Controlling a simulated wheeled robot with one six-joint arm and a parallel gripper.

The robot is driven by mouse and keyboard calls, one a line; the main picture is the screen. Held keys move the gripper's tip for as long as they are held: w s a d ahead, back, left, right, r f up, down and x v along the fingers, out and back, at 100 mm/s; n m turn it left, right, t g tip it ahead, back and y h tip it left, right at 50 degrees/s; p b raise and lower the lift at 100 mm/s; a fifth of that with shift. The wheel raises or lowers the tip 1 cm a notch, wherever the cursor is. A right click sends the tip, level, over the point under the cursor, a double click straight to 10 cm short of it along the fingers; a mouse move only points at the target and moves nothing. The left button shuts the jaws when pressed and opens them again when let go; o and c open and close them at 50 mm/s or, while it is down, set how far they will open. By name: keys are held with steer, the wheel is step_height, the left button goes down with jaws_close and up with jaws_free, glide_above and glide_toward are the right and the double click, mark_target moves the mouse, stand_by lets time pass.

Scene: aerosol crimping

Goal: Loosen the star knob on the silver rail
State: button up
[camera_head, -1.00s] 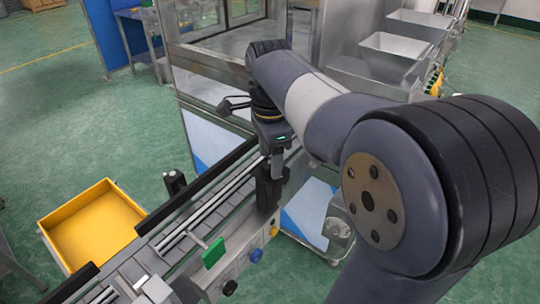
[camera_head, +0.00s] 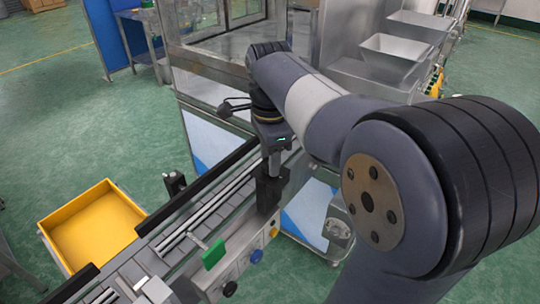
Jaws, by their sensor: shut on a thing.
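My gripper (camera_head: 268,193) points down over the silver conveyor rail (camera_head: 190,227), at the rail's far right end. Its dark fingers are shut low at the rail's near side. The star knob cannot be made out; the fingers cover the spot where they grip. My wrist is upright above it.
A green block (camera_head: 214,253), a blue knob (camera_head: 256,256) and a black knob (camera_head: 230,289) sit along the conveyor's near side. A yellow tray (camera_head: 92,228) stands to the left. A metal-framed machine rises behind my gripper. Green floor is open at the upper left.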

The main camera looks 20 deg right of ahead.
steer(key=shift+r+n, duration=0.1)
steer(key=shift+n, duration=0.2)
steer(key=n+p, duration=0.2)
steer(key=n, duration=0.1)
steer(key=n+p, duration=0.3)
steer(key=n, duration=0.2)
steer(key=n+p, duration=0.1)
steer(key=n, duration=0.3)
steer(key=shift+n+p, duration=0.35)
steer(key=shift+n, duration=0.05)
steer(key=shift+n+p, duration=0.55)
steer(key=shift+n, duration=1.45)
steer(key=o, duration=1)
